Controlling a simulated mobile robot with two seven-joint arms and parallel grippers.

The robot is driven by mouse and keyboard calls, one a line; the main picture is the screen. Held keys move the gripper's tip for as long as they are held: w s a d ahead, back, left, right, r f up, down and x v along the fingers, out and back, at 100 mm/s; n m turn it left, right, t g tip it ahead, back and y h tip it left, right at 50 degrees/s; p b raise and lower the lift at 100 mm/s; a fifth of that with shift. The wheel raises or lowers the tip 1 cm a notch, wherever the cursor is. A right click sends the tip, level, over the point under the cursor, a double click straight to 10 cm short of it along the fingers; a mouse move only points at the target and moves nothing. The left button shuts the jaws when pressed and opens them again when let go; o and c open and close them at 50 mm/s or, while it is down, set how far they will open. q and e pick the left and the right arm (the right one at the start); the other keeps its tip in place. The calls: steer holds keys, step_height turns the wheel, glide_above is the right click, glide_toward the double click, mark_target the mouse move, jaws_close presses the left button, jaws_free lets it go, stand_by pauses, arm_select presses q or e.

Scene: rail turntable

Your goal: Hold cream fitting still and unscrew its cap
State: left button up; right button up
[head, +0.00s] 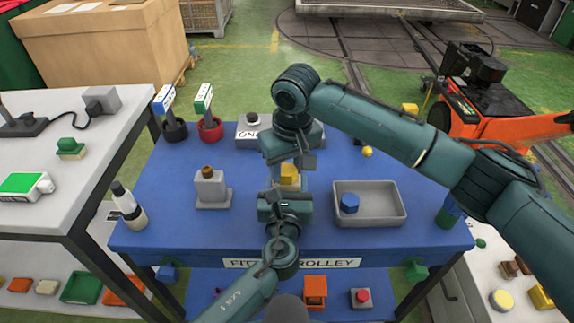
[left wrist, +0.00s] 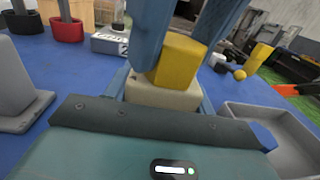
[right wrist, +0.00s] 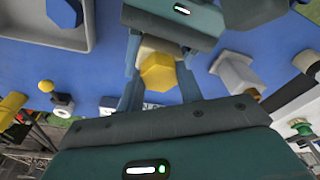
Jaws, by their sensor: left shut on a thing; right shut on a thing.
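The cream fitting (left wrist: 163,96) stands upright near the middle of the blue trolley top, and it also shows in the right wrist view (right wrist: 151,44). Its yellow six-sided cap (head: 289,172) is on top of it, and shows large in both wrist views (left wrist: 179,62) (right wrist: 157,72). My left gripper (head: 284,200) comes from the near side and is shut around the cream body. My right gripper (head: 290,162) comes down from above and is shut on the yellow cap. The join between cap and body is partly hidden by the fingers.
A grey tray (head: 368,219) with a blue hexagonal piece (head: 349,203) lies to the right. A grey fitting with a brown cap (head: 208,171) stands left. Black (head: 173,131) and red (head: 210,130) holders with labels stand at the back left. A bottle (head: 129,205) stands near the left edge.

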steer(key=n, duration=0.5)
steer(key=shift+d+g+y, duration=0.1)
steer(key=shift+g+y, duration=0.2)
steer(key=shift+n, duration=0.3)
steer(key=n, duration=0.3)
steer(key=shift+w+n+g, duration=0.1)
steer(key=shift+n+g, duration=0.2)
steer(key=shift+n, duration=1.2)
steer(key=shift+n+g, duration=0.3)
steer(key=shift+n, duration=0.3)
steer(key=n, duration=0.4)
steer(key=shift+n+g, duration=0.3)
steer(key=shift+n, duration=0.1)
steer(key=shift+f, duration=0.1)
